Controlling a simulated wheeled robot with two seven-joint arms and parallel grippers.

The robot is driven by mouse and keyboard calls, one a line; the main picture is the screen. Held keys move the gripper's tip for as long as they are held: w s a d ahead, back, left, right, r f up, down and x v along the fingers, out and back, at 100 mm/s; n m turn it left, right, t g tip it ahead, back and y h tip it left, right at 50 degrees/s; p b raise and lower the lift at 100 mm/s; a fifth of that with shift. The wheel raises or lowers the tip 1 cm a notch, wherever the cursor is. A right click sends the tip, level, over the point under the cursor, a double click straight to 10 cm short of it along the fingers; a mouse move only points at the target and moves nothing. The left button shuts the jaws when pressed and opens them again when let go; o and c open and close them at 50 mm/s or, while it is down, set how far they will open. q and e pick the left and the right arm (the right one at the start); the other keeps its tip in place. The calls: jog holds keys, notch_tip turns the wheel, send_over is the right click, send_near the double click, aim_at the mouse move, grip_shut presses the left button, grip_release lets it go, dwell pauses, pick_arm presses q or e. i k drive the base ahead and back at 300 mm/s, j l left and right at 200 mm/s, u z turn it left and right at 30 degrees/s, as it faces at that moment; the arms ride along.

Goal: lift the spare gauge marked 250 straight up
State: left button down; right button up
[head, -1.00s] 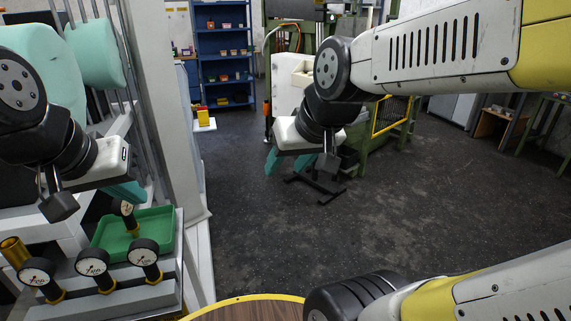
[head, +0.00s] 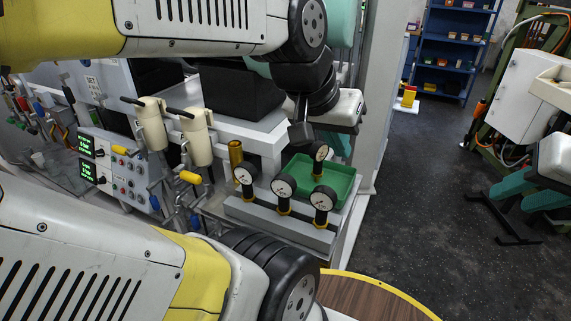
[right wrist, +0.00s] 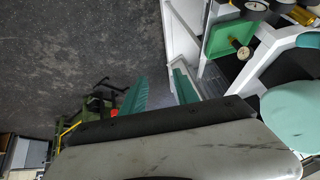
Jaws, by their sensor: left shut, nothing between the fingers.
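Several round white-dial gauges with black rims and brass fittings are in the head view; their markings are too small to read. Three stand in a row on a grey rack: a left gauge (head: 244,174), a middle gauge (head: 283,187) and a right gauge (head: 322,199). A separate gauge (head: 319,152) stands in a green tray (head: 342,183) behind them; it also shows in the right wrist view (right wrist: 240,49). My left gripper (head: 346,129) is shut and empty, above and behind the tray. My right gripper (head: 528,192) is open and empty, far right; its teal fingers are apart in the right wrist view (right wrist: 160,92).
A brass cylinder (head: 236,152) stands upright by the rack's left end. Cream canisters (head: 152,124) and a control box with green displays (head: 115,170) are further left. A white post (head: 377,90) rises behind the tray. Open floor lies to the right.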

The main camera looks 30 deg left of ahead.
aim_at(245, 173)
jog(key=u, duration=1.55)
